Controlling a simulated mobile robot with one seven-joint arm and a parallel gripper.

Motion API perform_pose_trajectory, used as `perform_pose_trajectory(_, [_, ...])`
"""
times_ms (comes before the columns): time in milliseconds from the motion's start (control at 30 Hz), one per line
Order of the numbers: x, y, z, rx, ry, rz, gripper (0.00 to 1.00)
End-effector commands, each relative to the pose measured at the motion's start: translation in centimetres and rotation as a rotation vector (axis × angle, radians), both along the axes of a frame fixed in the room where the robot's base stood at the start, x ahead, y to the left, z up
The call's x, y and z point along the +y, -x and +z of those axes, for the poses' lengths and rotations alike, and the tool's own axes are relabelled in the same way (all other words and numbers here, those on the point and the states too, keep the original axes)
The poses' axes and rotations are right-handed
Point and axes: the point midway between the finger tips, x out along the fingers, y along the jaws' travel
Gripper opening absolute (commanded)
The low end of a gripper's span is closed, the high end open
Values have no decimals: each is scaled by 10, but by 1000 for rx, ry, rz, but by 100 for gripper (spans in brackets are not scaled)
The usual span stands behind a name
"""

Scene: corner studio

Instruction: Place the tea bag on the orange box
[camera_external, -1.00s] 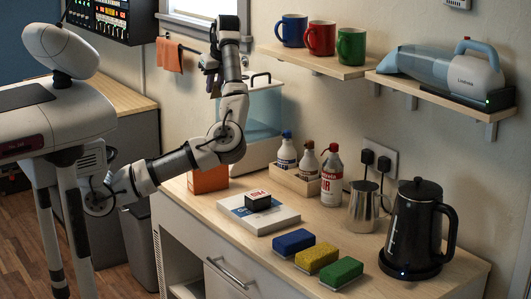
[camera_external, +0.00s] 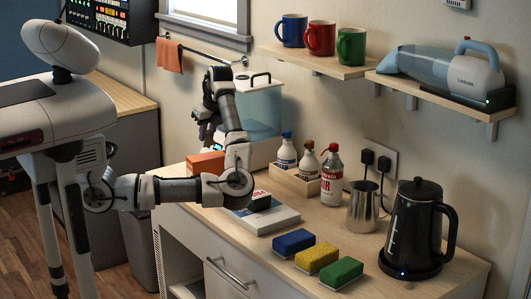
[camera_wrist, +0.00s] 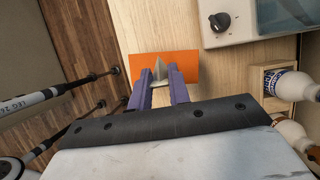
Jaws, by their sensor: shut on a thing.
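The orange box (camera_external: 206,163) stands at the left end of the counter, partly hidden by my arm. In the wrist view its orange top (camera_wrist: 188,66) lies behind my fingertips. My gripper (camera_external: 206,136) points down above the box. In the wrist view, the two purple fingers of my gripper (camera_wrist: 160,77) are shut on a small pale grey, pointed tea bag (camera_wrist: 160,69). The tea bag overlaps the box top in that view. I cannot tell how large the gap between them is. The tea bag cannot be made out in the external view.
A clear blue tank appliance (camera_external: 262,103) stands close behind the box. A wooden caddy (camera_external: 295,180) with bottles is to the right. A white book (camera_external: 270,221) with a black item on it lies in front. In the wrist view, the counter's edge and floor are left of the box.

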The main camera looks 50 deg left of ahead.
Motion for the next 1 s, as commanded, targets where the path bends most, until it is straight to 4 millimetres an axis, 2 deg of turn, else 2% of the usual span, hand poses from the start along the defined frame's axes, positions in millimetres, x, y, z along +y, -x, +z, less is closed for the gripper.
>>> perform_pose_trajectory(300, [0, 0, -36, 1, -2, 0, 0])
perform_pose_trajectory(667, [0, 0, -42, -1, 0, 0, 0])
perform_pose_trajectory(700, [0, 0, -41, 0, 0, 1, 20])
perform_pose_trajectory(800, [0, 0, -40, 0, 0, 0, 33])
perform_pose_trajectory(867, [0, 0, -40, 0, 0, 0, 40])
perform_pose_trajectory(1000, [0, 0, -40, 0, 0, 0, 40])
